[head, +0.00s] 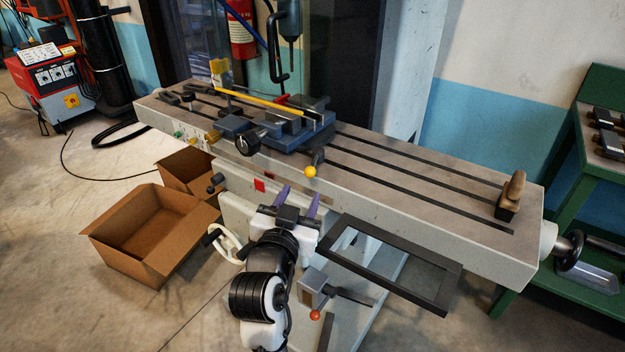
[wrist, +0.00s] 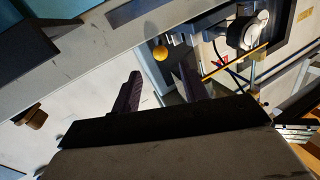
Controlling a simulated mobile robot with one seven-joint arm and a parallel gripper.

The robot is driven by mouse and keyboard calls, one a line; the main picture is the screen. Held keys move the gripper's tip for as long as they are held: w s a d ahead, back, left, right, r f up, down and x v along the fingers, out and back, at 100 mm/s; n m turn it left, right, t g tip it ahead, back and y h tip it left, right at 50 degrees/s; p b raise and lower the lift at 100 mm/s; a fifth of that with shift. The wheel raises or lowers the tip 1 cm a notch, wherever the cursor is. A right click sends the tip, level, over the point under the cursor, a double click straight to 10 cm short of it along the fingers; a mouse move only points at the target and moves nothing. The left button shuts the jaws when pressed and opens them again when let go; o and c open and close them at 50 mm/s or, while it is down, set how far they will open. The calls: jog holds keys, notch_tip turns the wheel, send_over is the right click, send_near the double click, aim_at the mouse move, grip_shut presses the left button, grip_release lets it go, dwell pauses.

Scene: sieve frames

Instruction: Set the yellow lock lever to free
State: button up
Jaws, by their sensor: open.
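The yellow lock lever (head: 310,172) is a short dark arm with a yellow ball knob, at the front edge of the machine table below the blue vise. Its knob hangs at the lower end, and no lock or free marking is readable. My gripper (head: 298,196) is open and empty, in front of the table's side and below the knob, with purple fingers pointing toward it. In the wrist view the yellow knob (wrist: 160,53) shows beyond and between the open fingertips (wrist: 158,76), apart from both.
The blue vise (head: 285,128) stands on the slotted table (head: 400,165), with a long yellow bar across it. A dark frame (head: 440,290) juts out at the right. An orange-knobbed lever (head: 315,314) sits lower down. Cardboard boxes (head: 125,270) lie on the floor at left.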

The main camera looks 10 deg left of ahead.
aim_at(309, 175)
jog(key=w+p, duration=0.2)
jog(key=w, duration=0.7)
jog(key=shift+w+r, duration=0.1)
jog(key=shift+w, duration=0.95)
jog(key=shift+c, duration=0.3)
grip_shut()
